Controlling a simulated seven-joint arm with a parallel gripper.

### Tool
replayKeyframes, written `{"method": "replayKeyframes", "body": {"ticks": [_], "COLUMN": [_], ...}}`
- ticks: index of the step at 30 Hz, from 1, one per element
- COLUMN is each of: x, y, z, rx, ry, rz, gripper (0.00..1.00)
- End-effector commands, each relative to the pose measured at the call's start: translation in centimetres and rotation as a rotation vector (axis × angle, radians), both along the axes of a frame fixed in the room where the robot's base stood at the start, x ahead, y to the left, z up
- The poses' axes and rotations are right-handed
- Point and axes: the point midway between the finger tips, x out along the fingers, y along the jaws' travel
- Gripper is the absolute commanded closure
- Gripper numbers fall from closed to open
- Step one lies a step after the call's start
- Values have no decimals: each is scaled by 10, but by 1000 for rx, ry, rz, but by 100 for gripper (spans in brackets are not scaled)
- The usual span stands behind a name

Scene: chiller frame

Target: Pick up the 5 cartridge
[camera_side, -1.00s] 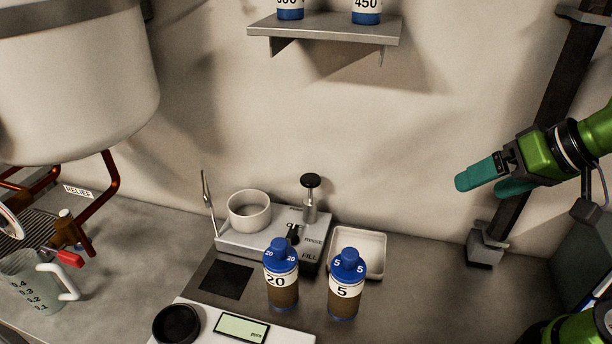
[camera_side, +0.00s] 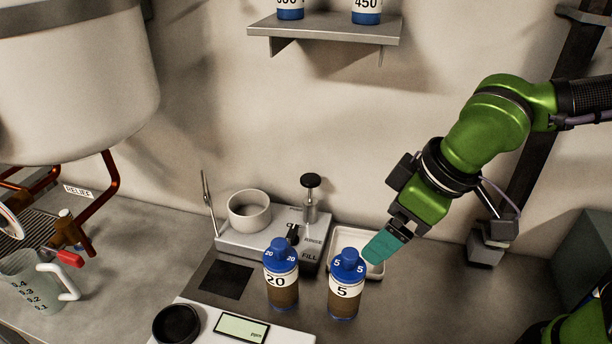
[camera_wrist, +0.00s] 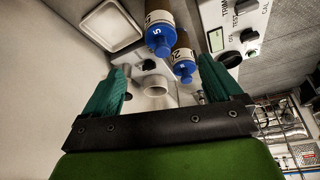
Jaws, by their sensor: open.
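The 5 cartridge (camera_side: 345,287) stands upright on the counter, with a blue cap, a white label and a brown lower body. The 20 cartridge (camera_side: 281,277), of the same form, stands just to its left. My gripper (camera_side: 382,246) is above and to the right of the 5 cartridge, with teal fingers pointing down and left, apart from it. In the wrist view my gripper (camera_wrist: 161,92) is open and empty. There the 5 cartridge (camera_wrist: 158,36) and the 20 cartridge (camera_wrist: 184,66) lie beyond the fingers, between them and toward the upper part of the picture.
A white tray (camera_side: 374,268) lies behind the 5 cartridge, partly hidden by my fingers. A rinse and fill station (camera_side: 262,244) with a white cup (camera_side: 249,210) stands behind the 20 cartridge. A meter (camera_side: 240,328) is at the front. The counter right of the 5 cartridge is clear.

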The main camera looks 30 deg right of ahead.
Motion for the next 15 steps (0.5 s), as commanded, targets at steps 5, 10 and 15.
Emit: {"method": "replayKeyframes", "body": {"ticks": [5, 10, 15], "x": [12, 23, 31], "y": [7, 13, 17], "z": [-39, -72, -90], "rx": [-3, -1, 1], "ry": [8, 7, 4], "rz": [-1, -1, -3], "gripper": [8, 8, 8]}}
